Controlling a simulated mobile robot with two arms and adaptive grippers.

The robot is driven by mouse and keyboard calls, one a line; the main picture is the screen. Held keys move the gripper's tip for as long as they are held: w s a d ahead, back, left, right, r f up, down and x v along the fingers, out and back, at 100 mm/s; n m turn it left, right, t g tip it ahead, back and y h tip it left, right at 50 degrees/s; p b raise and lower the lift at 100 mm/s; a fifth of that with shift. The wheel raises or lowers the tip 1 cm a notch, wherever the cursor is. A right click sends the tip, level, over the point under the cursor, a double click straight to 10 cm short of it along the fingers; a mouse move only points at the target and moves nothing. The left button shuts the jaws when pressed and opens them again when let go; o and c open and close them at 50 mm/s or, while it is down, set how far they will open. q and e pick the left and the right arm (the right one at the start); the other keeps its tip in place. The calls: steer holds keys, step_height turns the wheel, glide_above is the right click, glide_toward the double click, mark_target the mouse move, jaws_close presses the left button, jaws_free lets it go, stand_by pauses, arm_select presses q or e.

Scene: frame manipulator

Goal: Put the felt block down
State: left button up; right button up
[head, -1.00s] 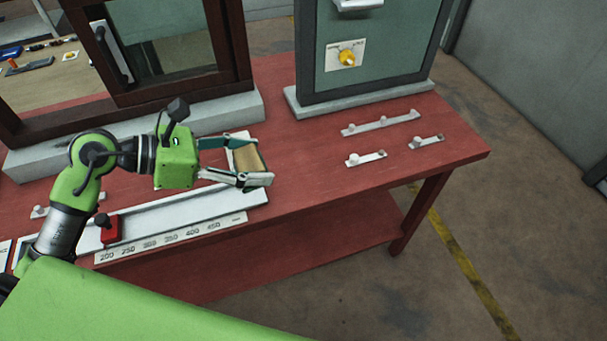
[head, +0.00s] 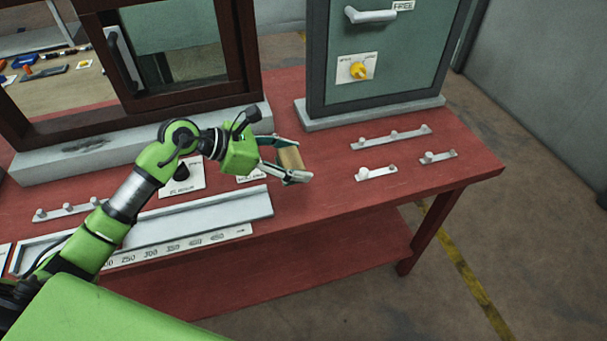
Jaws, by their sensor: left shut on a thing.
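The felt block (head: 290,158) is tan-brown and sits between the fingers of my left gripper (head: 289,161). My left gripper is shut on it, over the middle of the red table (head: 330,195). I cannot tell whether the block touches the tabletop or is held above it. The fingers hide part of the block. My right gripper is not in view.
White peg rails (head: 391,138) lie on the table's right part. A white ruled track (head: 200,222) runs along the front left. A green cabinet (head: 400,60) and a dark-framed window (head: 243,50) stand behind. Bare tabletop lies right of the gripper.

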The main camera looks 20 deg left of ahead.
mark_target(303, 165)
arm_select(q)
steer(key=w+f, duration=0.1)
steer(key=f+b, duration=0.1)
steer(key=w+d+f, duration=0.1)
steer(key=shift+w+f, duration=0.3)
steer(key=shift+f, duration=0.05)
steer(key=shift+w+d+f+b, duration=0.25)
steer(key=shift+f+b, duration=0.15)
steer(key=shift+b, duration=0.2)
step_height(303, 165, down, 3)
steer(key=shift+w+f+b, duration=0.15)
steer(key=shift+b, duration=0.7)
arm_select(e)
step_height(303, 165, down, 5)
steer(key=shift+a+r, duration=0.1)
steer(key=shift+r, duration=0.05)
arm_select(q)
steer(key=shift+f, duration=0.1)
steer(key=o, duration=1.2)
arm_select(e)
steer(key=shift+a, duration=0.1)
